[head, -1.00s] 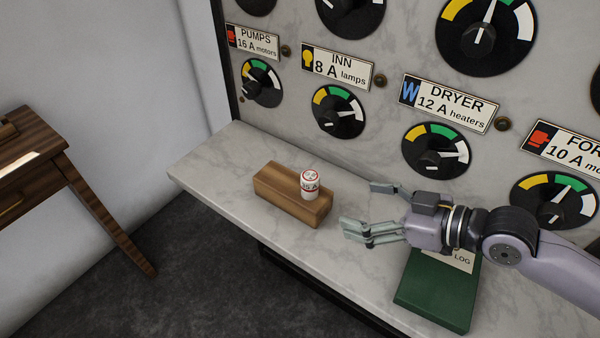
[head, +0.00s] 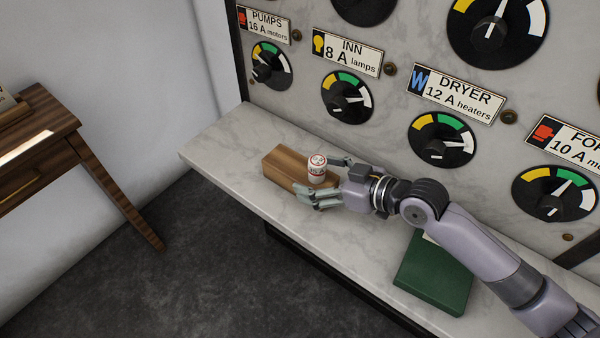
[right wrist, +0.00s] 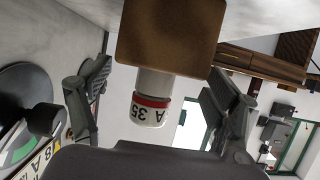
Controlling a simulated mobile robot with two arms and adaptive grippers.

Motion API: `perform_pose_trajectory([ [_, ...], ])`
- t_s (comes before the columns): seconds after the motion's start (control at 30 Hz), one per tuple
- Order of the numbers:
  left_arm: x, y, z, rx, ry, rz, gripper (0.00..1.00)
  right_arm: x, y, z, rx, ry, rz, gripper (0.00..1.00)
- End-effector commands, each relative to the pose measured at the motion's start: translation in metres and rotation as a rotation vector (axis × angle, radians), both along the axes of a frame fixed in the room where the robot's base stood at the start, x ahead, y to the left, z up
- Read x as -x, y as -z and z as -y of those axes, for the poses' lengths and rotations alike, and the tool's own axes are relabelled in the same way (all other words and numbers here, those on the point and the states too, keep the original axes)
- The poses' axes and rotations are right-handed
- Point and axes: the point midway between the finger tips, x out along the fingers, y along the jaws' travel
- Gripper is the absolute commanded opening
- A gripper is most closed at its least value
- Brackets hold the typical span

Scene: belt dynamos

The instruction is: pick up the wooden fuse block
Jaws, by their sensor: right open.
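The wooden fuse block (head: 286,164) lies on the marble shelf. A white fuse with red bands (head: 317,168) stands on it toward its right end. In the right wrist view the block (right wrist: 170,32) fills the upper middle, with the fuse (right wrist: 150,110) marked "35 A" between my fingers. My right gripper (head: 322,180) is open at the block's right end, one finger on the near side and one on the far side. Its fingers stand apart from the fuse in the right wrist view (right wrist: 158,95). Whether they touch the block is unclear. My left gripper does not show.
A green log book (head: 435,274) lies on the marble shelf (head: 222,142) under my right arm. The panel with dials and name plates (head: 442,139) rises behind the shelf. A wooden desk (head: 60,130) stands at the left. The shelf's left end is clear.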

Motion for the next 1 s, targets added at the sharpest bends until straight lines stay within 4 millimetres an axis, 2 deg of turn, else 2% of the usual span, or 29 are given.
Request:
perform_pose_trajectory([
  [0.17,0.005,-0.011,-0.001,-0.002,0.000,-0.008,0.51,-0.017,0.001,-0.019,-0.004,0.000,-0.001,0.82],
  [0.3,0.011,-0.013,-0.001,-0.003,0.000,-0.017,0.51,-0.028,0.011,-0.032,-0.002,0.001,-0.001,0.82],
  [0.63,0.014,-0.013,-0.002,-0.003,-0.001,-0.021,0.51,-0.031,0.014,-0.036,-0.001,0.001,0.001,0.81],
  [1.0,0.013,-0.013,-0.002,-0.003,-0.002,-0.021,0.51,-0.031,0.014,-0.036,-0.001,0.001,0.001,0.56],
])
